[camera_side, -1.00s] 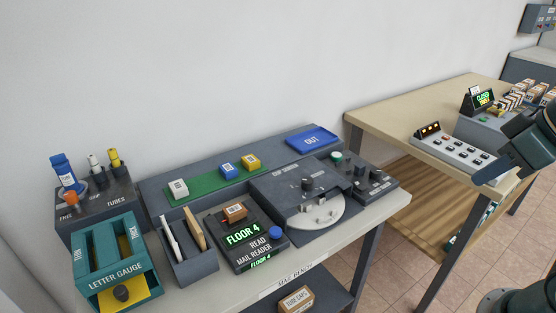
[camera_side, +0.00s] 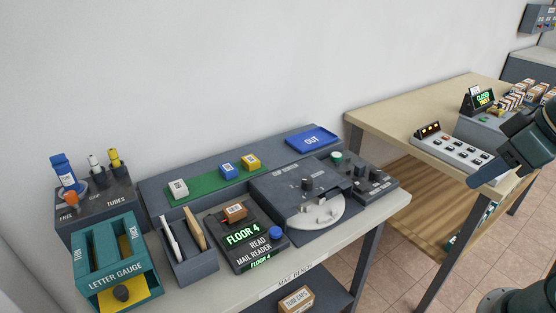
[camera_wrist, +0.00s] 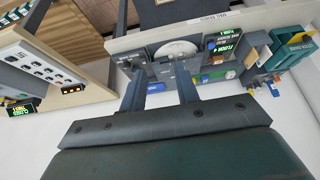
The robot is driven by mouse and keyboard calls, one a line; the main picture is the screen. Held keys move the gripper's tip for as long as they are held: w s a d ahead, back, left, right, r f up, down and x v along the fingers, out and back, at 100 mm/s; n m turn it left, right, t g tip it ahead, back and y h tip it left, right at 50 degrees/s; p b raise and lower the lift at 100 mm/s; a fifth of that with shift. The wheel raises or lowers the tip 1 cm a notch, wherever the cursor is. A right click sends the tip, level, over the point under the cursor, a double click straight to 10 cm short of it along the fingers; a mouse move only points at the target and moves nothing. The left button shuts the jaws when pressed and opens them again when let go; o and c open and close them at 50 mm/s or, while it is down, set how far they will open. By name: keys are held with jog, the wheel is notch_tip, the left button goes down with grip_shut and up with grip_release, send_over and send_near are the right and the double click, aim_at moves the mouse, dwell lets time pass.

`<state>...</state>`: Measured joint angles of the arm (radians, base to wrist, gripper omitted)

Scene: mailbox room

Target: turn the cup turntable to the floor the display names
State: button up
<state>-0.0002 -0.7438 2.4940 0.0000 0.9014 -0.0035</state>
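The cup turntable (camera_side: 330,216) is a pale disc partly under a dark grey housing on the mail bench, with small upright pieces on it. A dark knob (camera_side: 307,184) stands on the housing behind it. The mail reader display (camera_side: 243,235) reads FLOOR 4 in green. The disc also shows in the wrist view (camera_wrist: 178,48), beyond my fingers. My gripper (camera_side: 480,180) is at the right of the side view, well away from the turntable. In the wrist view my two fingers (camera_wrist: 159,70) are apart with nothing seen held between them. Any floor marks on the turntable are too small to read.
A dark control box (camera_side: 370,182) with knobs and a green button sits right of the turntable. A blue OUT tray (camera_side: 312,140) is behind. A second table (camera_side: 400,122) carries a button panel (camera_side: 462,150) near my gripper. The air above the bench is clear.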

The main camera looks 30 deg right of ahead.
jog(key=o, duration=0.3)
jog(key=shift+w+r, duration=0.2)
jog(key=shift+w, duration=0.05)
jog(key=shift+o, duration=0.2)
jog(key=w+r+n+g, duration=0.2)
jog(key=w+r, duration=0.2)
jog(key=w, duration=0.6)
jog(key=n+g, duration=0.4)
jog(key=n, duration=0.3)
send_over(307, 180)
notch_tip(307, 180, down, 14)
notch_tip(307, 180, down, 14)
jog(key=shift+r, duration=0.15)
